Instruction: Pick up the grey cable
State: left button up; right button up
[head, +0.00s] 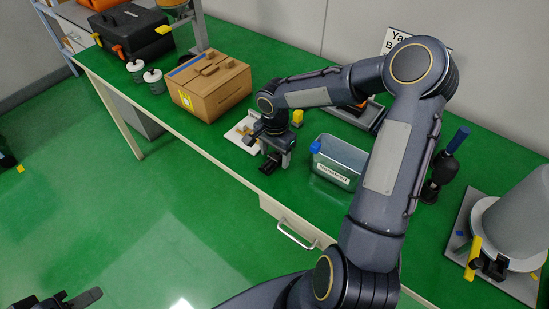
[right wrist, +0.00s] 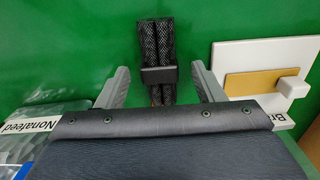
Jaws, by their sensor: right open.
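A dark grey braided cable (right wrist: 155,52), folded into a bundle with a black band around it, lies on the green surface in the right wrist view. My right gripper (right wrist: 163,84) is open, with one light grey finger on each side of the bundle and a gap to each. The bundle's lower end is hidden behind the gripper body. In the head view my right gripper (head: 273,157) is over the green table, with a dark piece that may be the cable beneath it. My left gripper (head: 72,300) shows only partly at the bottom left, over the floor.
A clear labelled bin (head: 338,163) is right of my right gripper. A white board with a tan plate (right wrist: 262,84) lies on the other side in the wrist view. A cardboard box (head: 210,84) stands further left. A grey cone-shaped thing (head: 515,225) stands far right.

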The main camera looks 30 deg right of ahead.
jog(key=shift+r, duration=0.1)
jog(key=c, duration=1.1)
